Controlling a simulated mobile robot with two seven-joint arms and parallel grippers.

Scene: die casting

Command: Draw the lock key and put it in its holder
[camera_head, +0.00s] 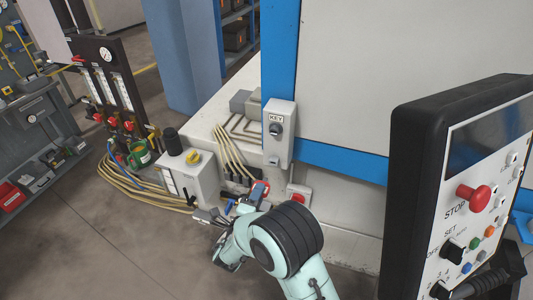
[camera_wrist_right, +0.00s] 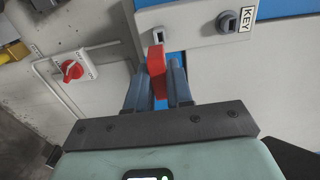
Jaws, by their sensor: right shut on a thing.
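The grey key box (camera_head: 280,150) is on the blue-framed machine wall, with a dark round lock under its KEY label. A small holder (camera_head: 274,161) is lower on the box. In the right wrist view the box (camera_wrist_right: 205,27) fills the top right, with the lock (camera_wrist_right: 228,21) by the label and the holder (camera_wrist_right: 187,49) to its left. My right gripper (camera_wrist_right: 158,82) is shut on the red key (camera_wrist_right: 157,64), which is out of the lock and just below the holder in that view. Whether the key touches the holder cannot be told. My left gripper is not in view.
A control panel (camera_head: 437,125) with a red stop button stands close on the right. A red rotary switch (camera_wrist_right: 72,69) is on the machine at left in the wrist view. Yellow hoses (camera_head: 130,190) and a grey box (camera_head: 190,180) are left of my arm.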

